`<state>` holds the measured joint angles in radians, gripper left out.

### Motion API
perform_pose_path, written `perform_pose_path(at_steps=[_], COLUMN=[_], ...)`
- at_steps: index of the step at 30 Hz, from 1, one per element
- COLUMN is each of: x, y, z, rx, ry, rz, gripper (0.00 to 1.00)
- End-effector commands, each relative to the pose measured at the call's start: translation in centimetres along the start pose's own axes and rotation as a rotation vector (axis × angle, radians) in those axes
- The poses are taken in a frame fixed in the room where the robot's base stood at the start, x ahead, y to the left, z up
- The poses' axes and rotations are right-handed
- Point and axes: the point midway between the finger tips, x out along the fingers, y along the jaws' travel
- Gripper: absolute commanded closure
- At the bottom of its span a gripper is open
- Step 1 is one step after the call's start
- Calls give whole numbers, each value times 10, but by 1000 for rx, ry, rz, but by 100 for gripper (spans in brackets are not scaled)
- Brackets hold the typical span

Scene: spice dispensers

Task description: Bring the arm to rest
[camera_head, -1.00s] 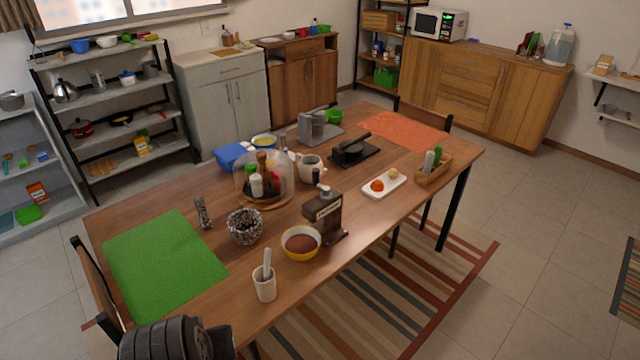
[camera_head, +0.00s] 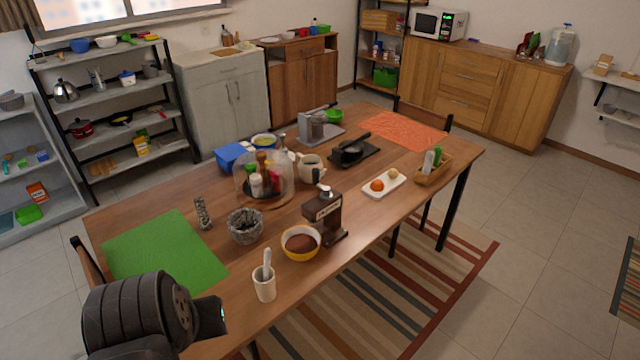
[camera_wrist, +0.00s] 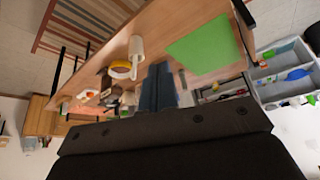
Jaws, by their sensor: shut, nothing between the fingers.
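My arm shows in the head view as a thick dark grey link at the bottom left, over the table's front left corner. My gripper (camera_wrist: 158,88) shows in the wrist view as two dark fingers side by side, pressed together with nothing between them. The wooden table (camera_head: 150,218) lies beyond it. In the wrist view, which is upside down, the fingers overlap the table edge and appear apart from the objects. The white mortar and pestle (camera_head: 264,285) is the nearest table object to the arm in the head view, right of it.
A green mat (camera_head: 160,252) covers the table's left end. A yellow bowl (camera_head: 300,243), a grinder (camera_head: 324,215), a dark bowl (camera_head: 245,226) and a clear dome (camera_head: 263,178) over spice dispensers stand mid-table. A chair (camera_head: 92,270) is at the left end.

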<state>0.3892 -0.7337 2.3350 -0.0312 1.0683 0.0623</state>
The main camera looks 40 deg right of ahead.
Motion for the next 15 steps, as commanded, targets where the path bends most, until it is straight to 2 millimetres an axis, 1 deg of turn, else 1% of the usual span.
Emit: perform_pose_path(at_steps=[1,5,8,11,15], x=[-4,-3,0,11,33], y=[-6,-6,-6,-6,-6], z=[-8,-7,-6,0,14], rx=[-26,-26,-26,-26,-27], ry=[6,6,5,2,-4], rz=[-14,-14,-14,-14,-13], gripper=[100,100,100,100,100])
